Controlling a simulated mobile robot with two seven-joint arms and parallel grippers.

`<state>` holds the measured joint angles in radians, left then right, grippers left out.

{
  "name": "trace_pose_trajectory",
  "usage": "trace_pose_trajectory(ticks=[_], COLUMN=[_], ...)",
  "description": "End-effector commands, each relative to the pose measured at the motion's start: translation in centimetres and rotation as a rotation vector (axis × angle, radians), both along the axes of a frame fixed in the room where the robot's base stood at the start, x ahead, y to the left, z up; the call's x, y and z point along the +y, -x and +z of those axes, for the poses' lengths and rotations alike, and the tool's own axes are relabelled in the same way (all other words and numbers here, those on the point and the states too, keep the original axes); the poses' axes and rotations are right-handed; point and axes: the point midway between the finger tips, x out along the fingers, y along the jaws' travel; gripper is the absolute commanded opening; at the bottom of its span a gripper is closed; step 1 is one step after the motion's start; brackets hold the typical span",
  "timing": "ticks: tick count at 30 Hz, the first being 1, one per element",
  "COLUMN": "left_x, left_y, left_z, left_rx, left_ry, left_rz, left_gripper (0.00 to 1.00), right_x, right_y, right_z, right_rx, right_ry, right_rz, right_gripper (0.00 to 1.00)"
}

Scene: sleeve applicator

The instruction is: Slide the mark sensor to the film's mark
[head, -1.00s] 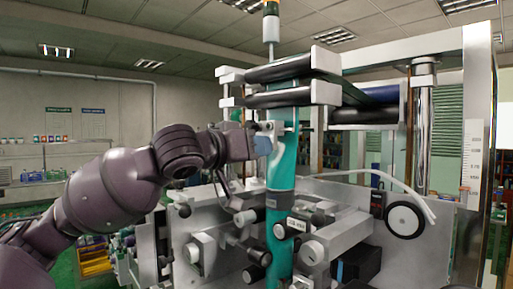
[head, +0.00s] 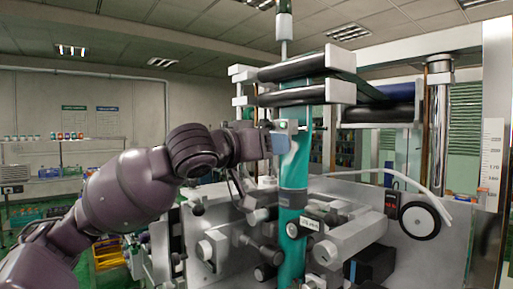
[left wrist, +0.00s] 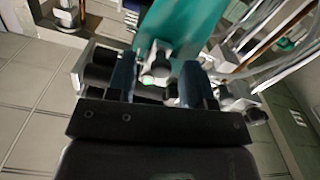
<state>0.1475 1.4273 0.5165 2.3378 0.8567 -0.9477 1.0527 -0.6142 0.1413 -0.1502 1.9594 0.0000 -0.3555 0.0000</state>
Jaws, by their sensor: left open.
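The teal film (head: 291,232) runs down the middle of the machine and also shows in the left wrist view (left wrist: 185,25). A dark grey band (head: 293,198) crosses it below my gripper; I cannot tell whether this is the mark. The mark sensor (head: 284,125), a small pale block with a green light, sits in front of the film. In the left wrist view the sensor's knob (left wrist: 158,55) and green light are between the fingers. My left gripper (head: 282,143) is open around or just before the sensor; no clear contact shows. My right gripper is not in view.
Black rollers (head: 290,97) lie above the sensor. Several knobs and shafts (head: 325,252) stick out below it. A pale curved tube (head: 400,177) and a dark wheel (head: 420,218) are at the right. The space left of the machine is occupied by my arm.

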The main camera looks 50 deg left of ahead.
Motion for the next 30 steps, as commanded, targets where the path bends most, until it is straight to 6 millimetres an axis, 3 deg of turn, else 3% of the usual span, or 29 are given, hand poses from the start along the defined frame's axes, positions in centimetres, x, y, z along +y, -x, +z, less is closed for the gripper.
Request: trace_pose_trajectory(ticks=[5, 21, 30], left_x=[0.1, 0.8, 0.9], left_y=[1.5, 8.8, 10.5], left_z=[-0.1, -0.1, -0.1], left_rx=[-0.001, -0.002, 0.001], left_ry=[0.001, 0.002, 0.000], left_rz=[-0.001, -0.001, 0.000], left_gripper=[0.47, 0.47, 0.47], right_x=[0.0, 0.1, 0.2], right_y=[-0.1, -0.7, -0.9], right_z=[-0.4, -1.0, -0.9], right_rx=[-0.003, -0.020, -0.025], right_ry=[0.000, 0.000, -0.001], right_rz=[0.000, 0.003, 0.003], right_gripper=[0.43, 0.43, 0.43])
